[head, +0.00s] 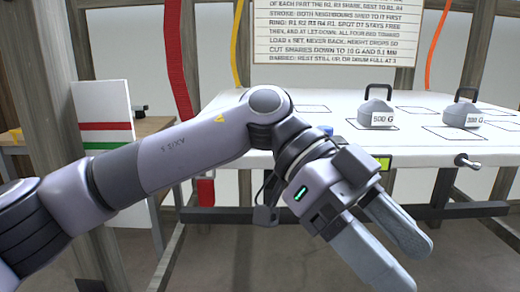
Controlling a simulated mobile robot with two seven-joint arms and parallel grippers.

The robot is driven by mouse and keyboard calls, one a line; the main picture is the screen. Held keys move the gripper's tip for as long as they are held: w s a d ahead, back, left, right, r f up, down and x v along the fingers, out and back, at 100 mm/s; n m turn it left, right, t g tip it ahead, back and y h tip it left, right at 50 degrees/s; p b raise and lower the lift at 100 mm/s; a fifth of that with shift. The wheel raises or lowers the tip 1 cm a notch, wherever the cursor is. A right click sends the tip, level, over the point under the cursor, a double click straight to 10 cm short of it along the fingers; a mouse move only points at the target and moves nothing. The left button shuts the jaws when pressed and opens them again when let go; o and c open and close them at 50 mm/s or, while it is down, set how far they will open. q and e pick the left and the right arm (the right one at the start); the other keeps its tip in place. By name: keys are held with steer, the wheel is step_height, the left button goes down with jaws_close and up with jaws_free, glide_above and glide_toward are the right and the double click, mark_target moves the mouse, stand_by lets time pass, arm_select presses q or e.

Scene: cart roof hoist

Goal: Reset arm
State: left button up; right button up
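My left arm (170,155) comes in from the left and bends at a joint in front of the white table. My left gripper (408,264) points down and to the right, in front of the table's front edge. Its two grey fingers are apart, and nothing shows between them. My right arm and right gripper are not in view.
On the white table (345,150) stand a weight marked 500 G (377,108) and another handled weight (461,108), among outlined spots. A lever (467,162) sticks out at the front right. A printed sign (335,32) hangs behind. A wooden post (40,90) stands left.

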arm_select(q)
steer(key=w+a+f+n+t+h, duration=0.2)
steer(key=w+n+t+h, duration=0.35)
steer(key=h, duration=0.35)
steer(key=w+a+f+n+t+h, duration=0.1)
steer(key=w+a+n+t+h, duration=0.2)
steer(key=w+n+t+h, duration=0.35)
steer(key=w+a+f+n+t+y, duration=0.3)
steer(key=a+f+n+t+y, duration=0.5)
steer(key=f+t, duration=0.45)
steer(key=s+a+f+n+y, duration=0.2)
steer(key=a+f+y, duration=0.2)
steer(key=f, duration=0.3)
steer(key=s+a+f+n+y, duration=0.2)
steer(key=a+f+y, duration=0.25)
steer(key=f, duration=0.35)
steer(key=s+a+f+g+y, duration=0.45)
steer(key=s+a+f, duration=0.45)
steer(key=s+f, duration=0.35)
step_height(320, 180, up, 15)
steer(key=s+a+p, duration=0.1)
steer(key=a+p, duration=0.1)
steer(key=p, duration=1.8)
steer(key=shift+m+g+y, duration=0.35)
steer(key=shift+m+g, duration=0.05)
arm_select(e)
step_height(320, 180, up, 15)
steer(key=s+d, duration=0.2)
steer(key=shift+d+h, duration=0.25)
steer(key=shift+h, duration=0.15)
